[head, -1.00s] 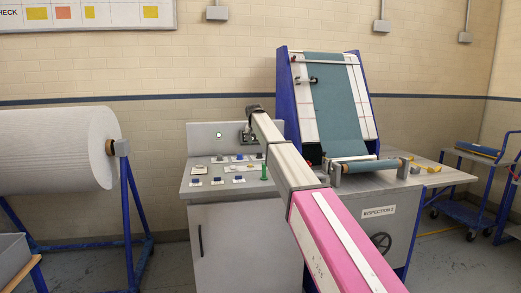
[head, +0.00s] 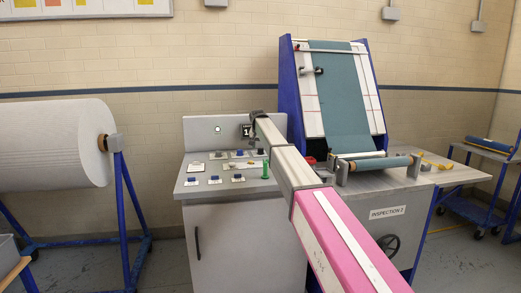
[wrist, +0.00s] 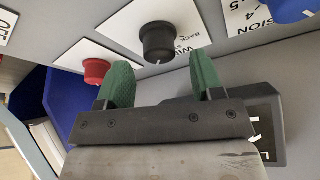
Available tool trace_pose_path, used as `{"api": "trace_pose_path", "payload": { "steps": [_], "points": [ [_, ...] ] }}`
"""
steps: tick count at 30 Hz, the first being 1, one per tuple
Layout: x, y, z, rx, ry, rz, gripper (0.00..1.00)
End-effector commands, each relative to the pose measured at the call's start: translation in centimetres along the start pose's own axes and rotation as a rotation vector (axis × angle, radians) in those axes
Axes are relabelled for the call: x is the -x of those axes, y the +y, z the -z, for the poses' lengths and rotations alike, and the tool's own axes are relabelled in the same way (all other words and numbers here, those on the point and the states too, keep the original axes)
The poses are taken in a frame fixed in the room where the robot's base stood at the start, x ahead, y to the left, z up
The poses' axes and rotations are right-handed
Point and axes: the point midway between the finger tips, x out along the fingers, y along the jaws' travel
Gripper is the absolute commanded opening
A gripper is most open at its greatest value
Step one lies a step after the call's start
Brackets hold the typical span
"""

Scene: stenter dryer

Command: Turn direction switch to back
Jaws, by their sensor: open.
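A round black knob (wrist: 158,42) sits on a white label plate at the top middle of the wrist view. The label beside it is partly readable and includes "BACK", so it appears to be the direction switch. My gripper (wrist: 160,72) is open, with its two green fingers pointing at the panel, one to each side of and just below the knob. Nothing is between the fingers, and whether they touch the panel I cannot tell. In the head view my arm reaches over the right part of the control panel (head: 205,167), hiding the knob.
A red button (wrist: 96,70) lies left of the knob and a blue knob (wrist: 290,9) right of it. A dark display box (wrist: 266,125) is close to the right finger. The inspection frame (head: 288,95) stands right of the panel; a white fabric roll (head: 50,140) is left.

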Motion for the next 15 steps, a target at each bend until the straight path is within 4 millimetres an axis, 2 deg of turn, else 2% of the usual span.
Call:
{"api": "trace_pose_path", "payload": {
  "steps": [1, 6, 15],
  "points": [
    [-0.8, 0.0, 0.1, 0.000, -0.001, 0.000, 0.61],
    [-2.1, 0.0, 0.1, 0.000, 0.001, 0.000, 0.61],
    [-2.6, 0.0, 0.0, 0.000, 0.001, 0.000, 0.61]
  ]
}}
